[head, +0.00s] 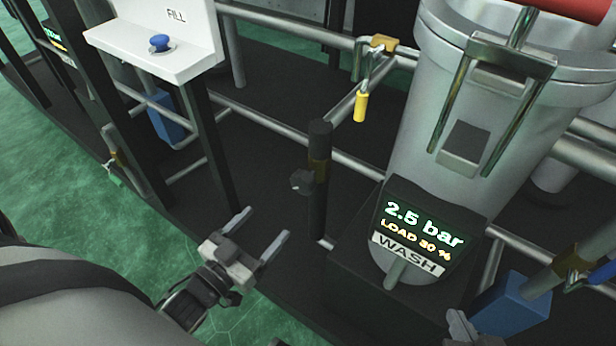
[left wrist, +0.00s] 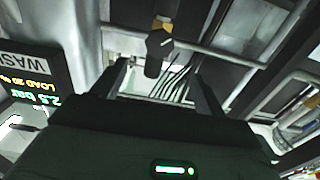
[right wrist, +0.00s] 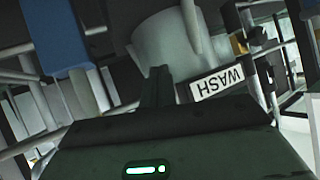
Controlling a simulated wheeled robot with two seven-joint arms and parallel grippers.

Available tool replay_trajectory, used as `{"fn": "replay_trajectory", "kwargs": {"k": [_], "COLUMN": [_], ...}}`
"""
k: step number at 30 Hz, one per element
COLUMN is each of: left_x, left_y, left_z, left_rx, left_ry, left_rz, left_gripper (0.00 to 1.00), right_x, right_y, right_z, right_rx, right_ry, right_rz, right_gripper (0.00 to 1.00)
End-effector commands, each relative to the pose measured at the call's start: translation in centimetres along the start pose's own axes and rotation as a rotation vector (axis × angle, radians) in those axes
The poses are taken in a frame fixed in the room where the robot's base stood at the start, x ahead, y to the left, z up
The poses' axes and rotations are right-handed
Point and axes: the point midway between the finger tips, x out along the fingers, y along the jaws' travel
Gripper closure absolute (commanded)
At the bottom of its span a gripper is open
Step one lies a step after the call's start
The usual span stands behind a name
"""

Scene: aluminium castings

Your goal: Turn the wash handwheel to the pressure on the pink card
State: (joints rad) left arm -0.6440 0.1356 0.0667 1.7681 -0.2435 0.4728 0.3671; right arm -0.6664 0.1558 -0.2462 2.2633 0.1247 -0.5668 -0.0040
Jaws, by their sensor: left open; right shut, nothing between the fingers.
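The wash display (head: 420,228) on the grey tank reads 2.5 bar, with a smaller load line below. A WASH label (head: 408,254) sits under it and also shows upside down in the right wrist view (right wrist: 217,83). I cannot pick out the wash handwheel for certain, and no pink card shows. My left gripper (head: 261,226) is open and empty, left of the tank and below a dark post with a side knob (head: 301,182).
The grey tank (head: 420,120) fills the right, with a red part (head: 580,8) cut off above. Pipes cross behind. A yellow-handled valve (head: 361,106) hangs left of the tank; a blue box (head: 512,304) is at lower right. A white FILL panel (head: 160,45) stands upper left.

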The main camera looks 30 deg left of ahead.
Motion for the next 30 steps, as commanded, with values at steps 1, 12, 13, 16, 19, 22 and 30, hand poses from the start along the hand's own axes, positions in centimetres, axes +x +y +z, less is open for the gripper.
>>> {"fn": "replay_trajectory", "kwargs": {"k": [1,12,13,16,19,22,30], "left_x": [1.1,9.2,9.8,11.5,12.8,13.7,14.2], "left_y": [0.0,0.0,0.0,0.0,0.0,0.0,0.0], "left_z": [-0.1,-0.1,-0.1,-0.1,0.0,0.0,-0.1], "left_rx": [0.002,0.001,0.002,0.0,0.0,0.001,0.0], "left_ry": [0.005,0.005,0.005,0.003,0.002,0.001,-0.001], "left_rz": [0.001,0.001,0.001,0.0,0.0,0.0,0.0], "left_gripper": [0.27,0.27,0.27,0.27,0.27,0.27,0.27], "right_x": [0.0,1.3,1.5,1.8,2.0,2.3,2.4], "right_y": [0.0,0.1,0.1,0.1,0.1,0.1,0.0], "right_z": [0.4,2.1,2.2,2.5,2.6,2.6,2.9], "right_rx": [0.001,0.008,0.008,0.008,0.008,0.008,0.009], "right_ry": [-0.009,-0.041,-0.044,-0.052,-0.053,-0.054,-0.064], "right_rz": [-0.002,-0.011,-0.012,-0.014,-0.018,-0.02,-0.023], "right_gripper": [1.0,1.0,1.0,1.0,1.0,1.0,1.0]}}
